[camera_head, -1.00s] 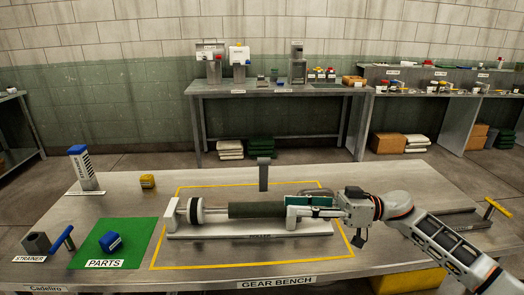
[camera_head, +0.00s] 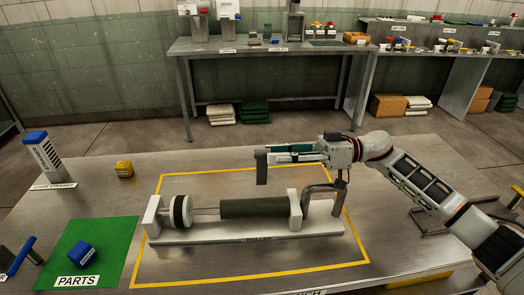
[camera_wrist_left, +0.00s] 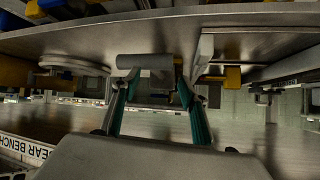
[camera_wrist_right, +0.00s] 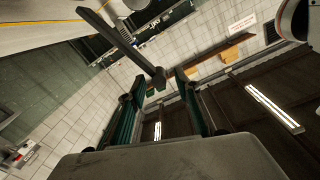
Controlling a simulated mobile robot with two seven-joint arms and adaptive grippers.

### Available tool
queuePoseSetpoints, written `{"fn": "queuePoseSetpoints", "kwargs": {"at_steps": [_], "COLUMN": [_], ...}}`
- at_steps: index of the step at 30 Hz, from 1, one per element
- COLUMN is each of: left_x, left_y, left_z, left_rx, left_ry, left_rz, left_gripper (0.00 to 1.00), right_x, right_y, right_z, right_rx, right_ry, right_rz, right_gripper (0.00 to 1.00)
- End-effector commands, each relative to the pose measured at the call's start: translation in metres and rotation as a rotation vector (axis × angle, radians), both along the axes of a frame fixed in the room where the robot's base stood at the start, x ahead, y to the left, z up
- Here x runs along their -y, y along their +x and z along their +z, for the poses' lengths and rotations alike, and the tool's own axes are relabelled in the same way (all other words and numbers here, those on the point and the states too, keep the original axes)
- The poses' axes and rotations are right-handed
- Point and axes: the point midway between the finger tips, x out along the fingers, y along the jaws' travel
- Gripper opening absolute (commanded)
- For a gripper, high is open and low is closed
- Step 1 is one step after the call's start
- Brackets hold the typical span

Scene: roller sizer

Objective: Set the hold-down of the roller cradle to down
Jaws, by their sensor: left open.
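The roller cradle has a white base (camera_head: 215,234), white end blocks, a dark green roller (camera_head: 254,208) and a black-and-white disc at its left. The hold-down appears to be the dark upright bar (camera_head: 262,170) behind the roller, standing up. My right gripper (camera_head: 272,154) points left, with its fingertips at this bar's upper part. In the right wrist view the fingers are apart, and the bar's thick end (camera_wrist_right: 158,79) shows between the tips; contact is unclear. My left gripper (camera_wrist_left: 158,75) is open in its wrist view, outside the head view.
A green parts mat (camera_head: 110,240) with a blue block (camera_head: 81,255) lies at the left. A yellow block (camera_head: 124,169) and a blue-topped strainer block (camera_head: 42,155) stand behind it. A bent grey pipe (camera_head: 325,190) rises at the cradle's right end, below my right gripper.

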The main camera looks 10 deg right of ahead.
Motion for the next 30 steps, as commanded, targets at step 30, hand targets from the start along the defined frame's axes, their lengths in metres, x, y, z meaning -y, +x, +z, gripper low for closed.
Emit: {"fn": "queuePoseSetpoints", "kwargs": {"at_steps": [30], "left_x": [0.000], "left_y": [0.006], "left_z": [0.011], "left_rx": [0.014], "left_ry": [-0.001], "left_rz": [0.000], "left_gripper": [0.44], "right_x": [-0.039], "right_y": [0.001], "right_z": [-0.001], "right_rx": [0.004], "right_ry": [-0.001], "right_rz": [0.000], "right_gripper": [0.00]}}
